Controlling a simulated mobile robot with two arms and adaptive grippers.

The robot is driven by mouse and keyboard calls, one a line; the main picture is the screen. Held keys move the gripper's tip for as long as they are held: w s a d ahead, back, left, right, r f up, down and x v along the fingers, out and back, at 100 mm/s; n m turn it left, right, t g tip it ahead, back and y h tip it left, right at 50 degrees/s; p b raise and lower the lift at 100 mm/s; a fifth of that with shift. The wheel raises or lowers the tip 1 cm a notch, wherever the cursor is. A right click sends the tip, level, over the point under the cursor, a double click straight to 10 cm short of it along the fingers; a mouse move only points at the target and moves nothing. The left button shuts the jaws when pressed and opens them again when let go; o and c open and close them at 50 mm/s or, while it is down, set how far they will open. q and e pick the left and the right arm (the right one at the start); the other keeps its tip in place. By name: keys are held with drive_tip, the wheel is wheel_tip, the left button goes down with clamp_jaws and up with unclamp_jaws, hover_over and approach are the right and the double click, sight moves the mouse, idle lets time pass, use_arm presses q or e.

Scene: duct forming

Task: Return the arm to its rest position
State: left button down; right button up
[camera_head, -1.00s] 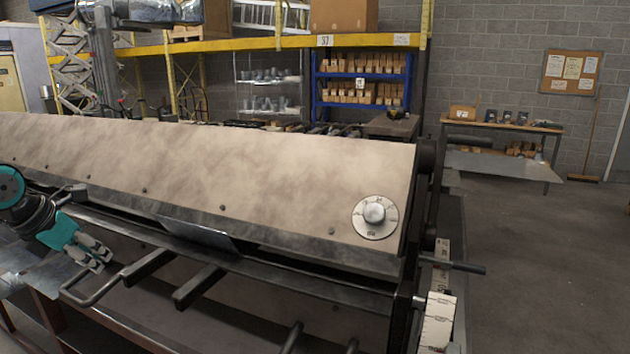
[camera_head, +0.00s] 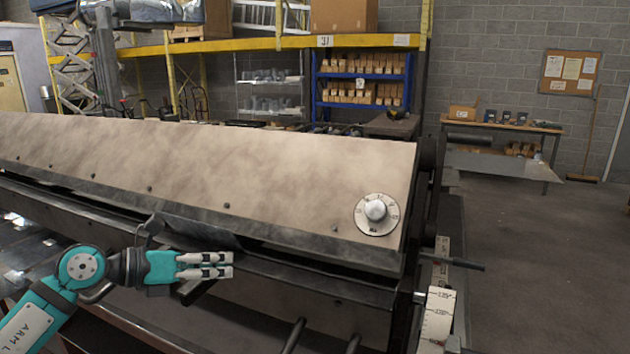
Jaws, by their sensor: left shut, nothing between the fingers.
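My left arm (camera_head: 35,320), teal and grey, comes in from the lower left. Its gripper (camera_head: 230,264) is shut and empty, with the two pale fingers close together and pointing right. It is in front of the long bending machine (camera_head: 220,180), beside its front edge and in line with a dark bar below. A dark sheet piece (camera_head: 195,230) sits at the machine's front edge, just above and behind the gripper. I cannot tell the gap between them. My right gripper is not in view.
A round dial (camera_head: 376,213) is on the machine's right end. An angle scale (camera_head: 438,313) and a dark lever (camera_head: 455,262) stick out there. Dark handles (camera_head: 293,335) show at the bottom. A bench (camera_head: 505,127) and shelves (camera_head: 360,80) stand behind. The floor at right is clear.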

use_arm(q)
drive_tip(key=s+d+r+n+t+h, duration=0.2)
drive_tip(key=s+d+n+t+h, duration=0.1)
drive_tip(key=d+n+t+h, duration=0.25)
drive_tip(key=s+a+f+n+t+y, duration=0.15)
drive_tip(key=a+f+n+y, duration=0.35)
drive_tip(key=n, duration=0.5)
drive_tip(key=s+a+f+n+y, duration=0.3)
drive_tip(key=f+n+y, duration=0.4)
drive_tip(key=n+y, duration=0.15)
drive_tip(key=s+a+f+n+t+y, duration=0.1)
drive_tip(key=s+a+f+n+y, duration=0.15)
drive_tip(key=f+n+y, duration=0.55)
drive_tip(key=s+d+f+n+g+h, duration=0.15)
drive_tip(key=s+f+n+g, duration=0.4)
drive_tip(key=s, duration=0.65)
drive_tip(key=s+d+f+n+g+h, duration=0.1)
drive_tip(key=s+f+n+g+h, duration=0.15)
drive_tip(key=s+f+g, duration=0.8)
wheel_tip(320, 180, down, 24)
drive_tip(key=s+t, duration=0.3)
drive_tip(key=s+a+f+g, duration=0.1)
drive_tip(key=s+a+f, duration=0.2)
drive_tip(key=s+f, duration=1.3)
drive_tip(key=shift+s+a+f+m+g, duration=0.2)
drive_tip(key=shift+s+f+m+g, duration=0.1)
drive_tip(key=shift+s+m, duration=0.1)
